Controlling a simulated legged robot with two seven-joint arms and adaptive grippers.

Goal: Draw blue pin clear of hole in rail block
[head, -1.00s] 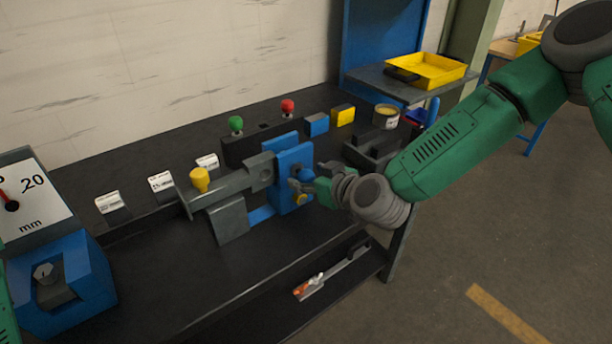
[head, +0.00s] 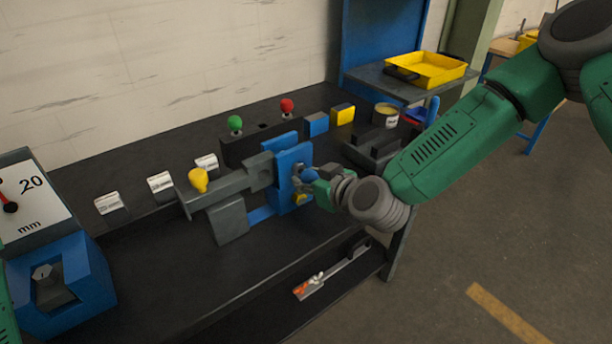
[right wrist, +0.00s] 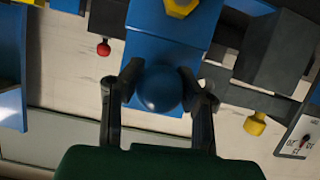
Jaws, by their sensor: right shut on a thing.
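The blue pin shows as a round blue head (right wrist: 158,90) in the right wrist view, in front of a blue block (right wrist: 168,45). In the head view this upright blue block (head: 291,160) stands at the end of a grey rail (head: 232,186). My right gripper (head: 303,180) is at the block's right face and largely covers the pin there. In the right wrist view the fingers of my right gripper (right wrist: 160,95) are shut on the pin head from both sides. The pin's shank and its hole are hidden. My left gripper is out of view.
A yellow knob (head: 198,180) stands on the rail, and another yellow knob (right wrist: 180,5) is on the blue block. Green (head: 235,123) and red (head: 287,106) knobs stand behind. A blue gauge (head: 62,285) is at left.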

